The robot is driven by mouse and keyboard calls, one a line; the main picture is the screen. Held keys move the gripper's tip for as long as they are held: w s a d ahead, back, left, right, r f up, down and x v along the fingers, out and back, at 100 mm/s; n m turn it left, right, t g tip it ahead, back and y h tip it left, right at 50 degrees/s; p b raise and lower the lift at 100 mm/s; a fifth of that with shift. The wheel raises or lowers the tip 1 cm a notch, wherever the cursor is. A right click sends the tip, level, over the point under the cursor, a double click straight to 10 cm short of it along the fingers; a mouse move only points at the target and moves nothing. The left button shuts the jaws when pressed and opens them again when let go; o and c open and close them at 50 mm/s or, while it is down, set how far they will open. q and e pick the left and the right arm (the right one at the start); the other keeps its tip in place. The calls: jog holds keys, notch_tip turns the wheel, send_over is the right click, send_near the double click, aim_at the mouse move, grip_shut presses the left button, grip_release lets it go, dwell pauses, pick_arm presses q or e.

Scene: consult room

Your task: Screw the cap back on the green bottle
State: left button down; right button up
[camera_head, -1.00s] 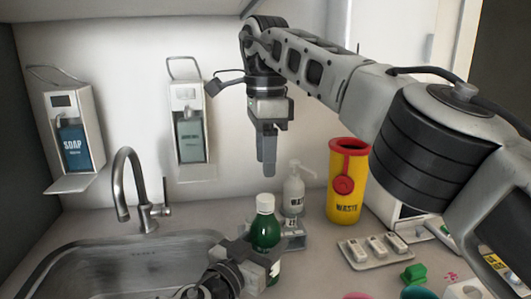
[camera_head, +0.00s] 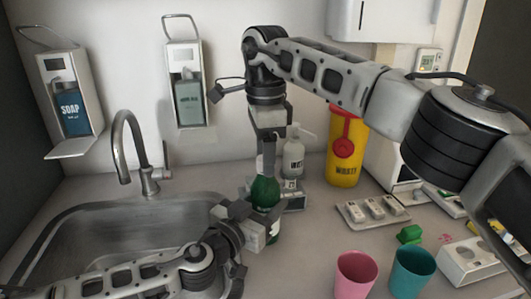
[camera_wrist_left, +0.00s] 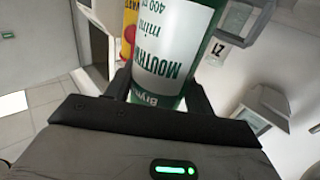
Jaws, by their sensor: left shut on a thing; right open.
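The green bottle (camera_head: 265,193) stands upright on the counter, right of the sink. My left gripper (camera_head: 262,226) is shut around its lower body. In the left wrist view, the bottle (camera_wrist_left: 172,48) with its white label sits between the fingers of my left gripper (camera_wrist_left: 158,92). My right gripper (camera_head: 266,164) points straight down over the bottle top, open, with its fingers at the height of the bottle's neck and cap. The white cap is mostly hidden behind these fingers, so I cannot tell whether they touch it.
A white pump bottle (camera_head: 293,155) stands close behind the green bottle. A yellow waste bin (camera_head: 344,160), a pill tray (camera_head: 372,210), a pink cup (camera_head: 355,275) and a teal cup (camera_head: 411,272) are to the right. The sink (camera_head: 95,228) and tap (camera_head: 130,150) are left.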

jog(key=c, duration=1)
jog(key=m, duration=0.5)
jog(key=shift+m, duration=0.3)
jog(key=m, duration=0.6)
jog(key=o, duration=1.1)
jog(key=shift+o, duration=0.2)
jog(key=shift+r, duration=3.7)
